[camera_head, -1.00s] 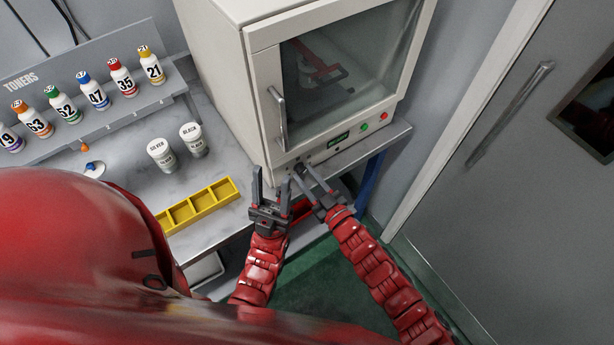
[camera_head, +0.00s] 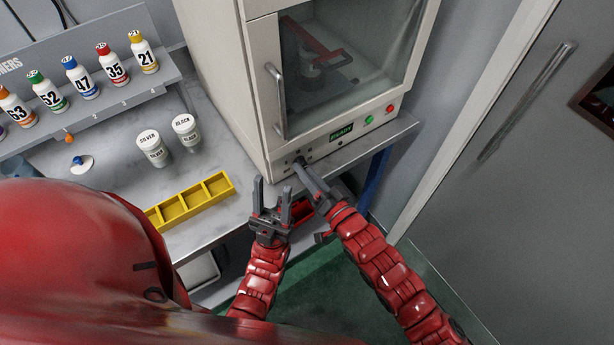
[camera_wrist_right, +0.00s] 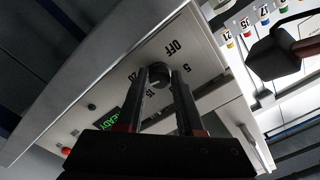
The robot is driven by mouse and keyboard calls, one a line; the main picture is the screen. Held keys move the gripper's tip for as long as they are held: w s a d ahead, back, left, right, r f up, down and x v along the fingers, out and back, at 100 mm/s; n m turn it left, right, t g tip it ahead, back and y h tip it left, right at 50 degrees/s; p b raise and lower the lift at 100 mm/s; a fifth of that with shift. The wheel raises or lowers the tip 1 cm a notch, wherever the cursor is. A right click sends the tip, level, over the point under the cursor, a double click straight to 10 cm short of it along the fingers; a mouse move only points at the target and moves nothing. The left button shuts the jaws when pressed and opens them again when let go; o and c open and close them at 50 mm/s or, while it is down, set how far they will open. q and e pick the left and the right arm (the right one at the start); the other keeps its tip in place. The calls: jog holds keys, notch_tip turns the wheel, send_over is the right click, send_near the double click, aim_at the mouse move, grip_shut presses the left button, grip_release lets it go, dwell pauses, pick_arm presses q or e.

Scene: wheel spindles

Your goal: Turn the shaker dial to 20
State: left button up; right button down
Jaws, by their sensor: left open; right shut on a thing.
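The shaker (camera_head: 222,75), a cream cabinet with a glass door, stands on the bench. Its dark dial (camera_wrist_right: 158,73) is on the lower front panel, with OFF, 5, 15 and 20 printed around it in the right wrist view. My right gripper (camera_head: 303,167) is shut on the dial; its two fingers straddle it in the right wrist view (camera_wrist_right: 160,82). I cannot tell which mark the dial points at. A green READY display (camera_head: 342,131) is on the same panel.
Green (camera_head: 369,120) and red (camera_head: 390,108) buttons are right of the display. Numbered toner bottles (camera_head: 113,66) line a rack. A grey door (camera_head: 500,190) is at right.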

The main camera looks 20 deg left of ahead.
jog(key=shift+f+m+b, duration=0.1)
jog(key=shift+m+b, duration=1.05)
jog(key=shift+m, duration=0.55)
jog(key=c, duration=0.6)
grip_release()
jog(key=shift+o, duration=0.2)
